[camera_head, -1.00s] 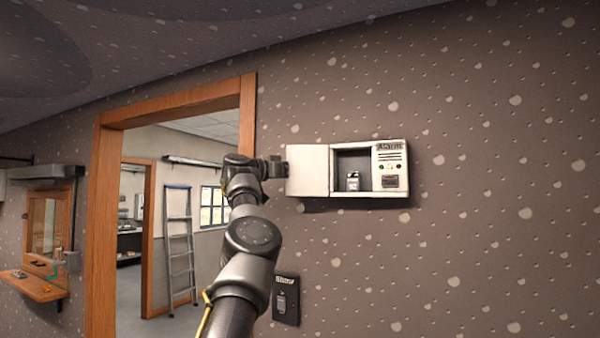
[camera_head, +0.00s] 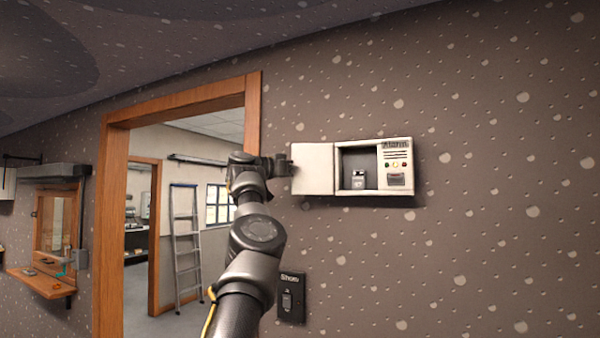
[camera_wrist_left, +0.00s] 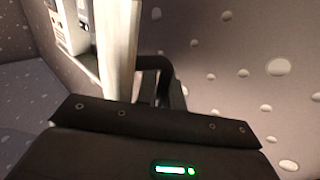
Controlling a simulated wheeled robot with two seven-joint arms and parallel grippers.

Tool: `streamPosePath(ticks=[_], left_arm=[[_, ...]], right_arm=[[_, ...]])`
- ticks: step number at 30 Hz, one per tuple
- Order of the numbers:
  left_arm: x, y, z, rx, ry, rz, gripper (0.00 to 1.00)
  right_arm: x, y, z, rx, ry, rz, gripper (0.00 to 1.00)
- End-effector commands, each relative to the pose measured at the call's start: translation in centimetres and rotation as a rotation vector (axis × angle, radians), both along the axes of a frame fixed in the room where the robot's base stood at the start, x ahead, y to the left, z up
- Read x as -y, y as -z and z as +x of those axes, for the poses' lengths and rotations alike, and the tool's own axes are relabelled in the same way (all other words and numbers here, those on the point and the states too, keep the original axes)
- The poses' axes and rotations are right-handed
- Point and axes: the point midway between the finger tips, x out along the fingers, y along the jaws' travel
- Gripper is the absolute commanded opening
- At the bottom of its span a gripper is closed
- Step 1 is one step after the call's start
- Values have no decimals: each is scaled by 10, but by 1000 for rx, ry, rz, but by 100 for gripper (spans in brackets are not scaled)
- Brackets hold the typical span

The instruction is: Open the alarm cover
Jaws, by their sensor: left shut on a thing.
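The white alarm box (camera_head: 397,166) is mounted on the wall in the head view, with "Alarm" lettering and small lights on its right part. Its white cover (camera_head: 313,168) stands swung open to the left, and the dark recess with a small grey switch (camera_head: 358,179) shows. My left gripper (camera_head: 285,166) is at the cover's outer left edge, shut on it. In the left wrist view the cover (camera_wrist_left: 117,45) is seen nearly edge-on, in front of the gripper's dark finger (camera_wrist_left: 160,75); the exact grip point is partly hidden. My right gripper is not in view.
A dark switch plate (camera_head: 291,298) is on the wall below the box, near my left arm. A wooden door frame (camera_head: 252,115) stands left of the arm, with a ladder (camera_head: 187,240) in the room beyond. The wall right of the box is clear.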

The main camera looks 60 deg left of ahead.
Motion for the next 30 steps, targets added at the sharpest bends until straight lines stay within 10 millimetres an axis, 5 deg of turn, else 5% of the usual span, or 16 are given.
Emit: streamPosePath(ticks=[12,15,30], left_arm=[[4,1,4,-6,10,2,0],[3,1,4,-5,9,2,19],[-9,-1,-10,-3,5,-1,19]], right_arm=[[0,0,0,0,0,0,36],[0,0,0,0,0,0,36],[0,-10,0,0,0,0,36]])
